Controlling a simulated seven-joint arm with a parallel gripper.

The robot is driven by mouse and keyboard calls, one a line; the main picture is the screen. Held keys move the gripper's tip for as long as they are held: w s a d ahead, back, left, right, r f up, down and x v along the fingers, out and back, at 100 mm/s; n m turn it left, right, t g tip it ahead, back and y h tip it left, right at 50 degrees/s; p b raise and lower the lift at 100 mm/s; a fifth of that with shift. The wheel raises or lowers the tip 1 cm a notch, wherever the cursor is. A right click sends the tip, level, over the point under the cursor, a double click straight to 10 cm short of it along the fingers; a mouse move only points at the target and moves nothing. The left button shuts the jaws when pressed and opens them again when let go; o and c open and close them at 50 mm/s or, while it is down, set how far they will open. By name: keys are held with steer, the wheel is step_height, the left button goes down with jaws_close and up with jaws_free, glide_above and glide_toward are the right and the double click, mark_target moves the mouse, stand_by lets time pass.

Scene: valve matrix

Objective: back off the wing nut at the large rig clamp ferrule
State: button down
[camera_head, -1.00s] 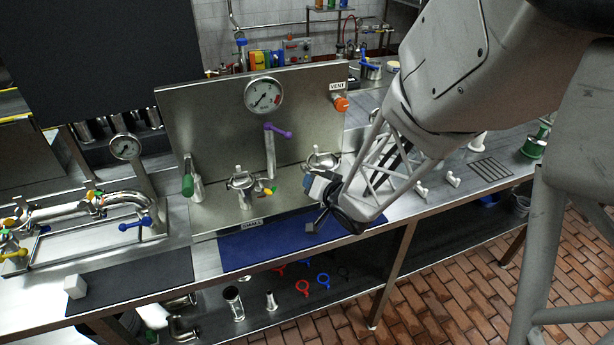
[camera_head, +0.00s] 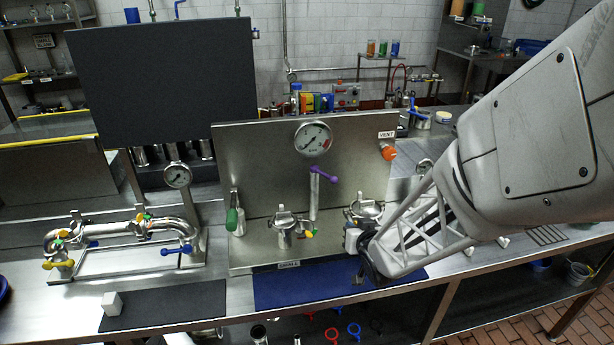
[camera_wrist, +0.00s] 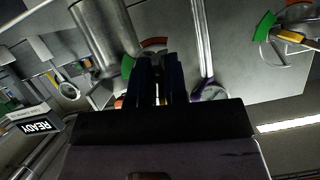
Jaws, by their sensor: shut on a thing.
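Green and orange-red pieces show around the fingertips. The fingers are shut on a small part, apparently the wing nut, which they hide. The left clamp's nut also shows in the wrist view (camera_wrist: 290,36).
A purple-handled valve (camera_head: 322,174), a green-handled valve (camera_head: 234,218) and a pressure gauge (camera_head: 313,139) stand nearby on the rig. An orange VENT knob (camera_head: 387,151) is above right. A blue mat (camera_head: 300,288) lies in front, clear. A white cube (camera_head: 112,304) sits on a dark mat.

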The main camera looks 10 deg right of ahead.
steer(key=c, duration=1.3)
jaws_free()
steer(key=shift+o, duration=0.2)
steer(key=shift+s, duration=0.1)
steer(key=v, duration=0.7)
steer(key=shift+s, duration=0.25)
steer(key=shift+r, duration=0.3)
steer(key=s+a+r+g, duration=0.3)
steer(key=s+r+g, duration=0.2)
steer(key=s+r, duration=0.2)
steer(key=s+a+r+g, duration=0.4)
steer(key=s+r+g, duration=0.2)
steer(key=s, duration=0.4)
steer(key=shift+s+a+r+n+h, duration=0.2)
steer(key=shift+s+r+n+h, duration=0.2)
steer(key=shift+r, duration=0.15)
